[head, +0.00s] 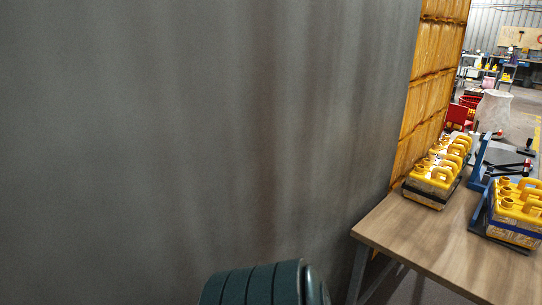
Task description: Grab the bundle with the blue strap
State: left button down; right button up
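The bundle with the blue strap (515,215) is a block of yellow jerry cans with handles and caps on top. It stands on the wooden table (435,240) at the right edge of the head view, partly cut off by the picture edge. A second bundle of yellow jerry cans (432,183), with a dark strap around its lower part, stands on the table farther left and back. Neither of my grippers shows in the head view.
A grey wall (200,130) fills the left and middle. A blue upright frame (480,160) stands between the bundles. The table's front left part is bare. Behind are a wooden panel (433,85), a red chair-like thing (459,114) and a pale, wrapped container (492,110).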

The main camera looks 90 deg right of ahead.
aim_at(514, 212)
jog(key=l+z, duration=0.1)
jog(key=z, duration=4.3)
jog(key=i+l+z, duration=0.7)
jog(key=i+l, duration=0.15)
jog(key=i+l+z, duration=0.2)
jog(key=i+z, duration=0.15)
jog(key=i, duration=0.15)
jog(key=i+u, duration=0.2)
jog(key=i, duration=0.15)
jog(key=i+l+u, duration=0.2)
jog(key=i, duration=0.15)
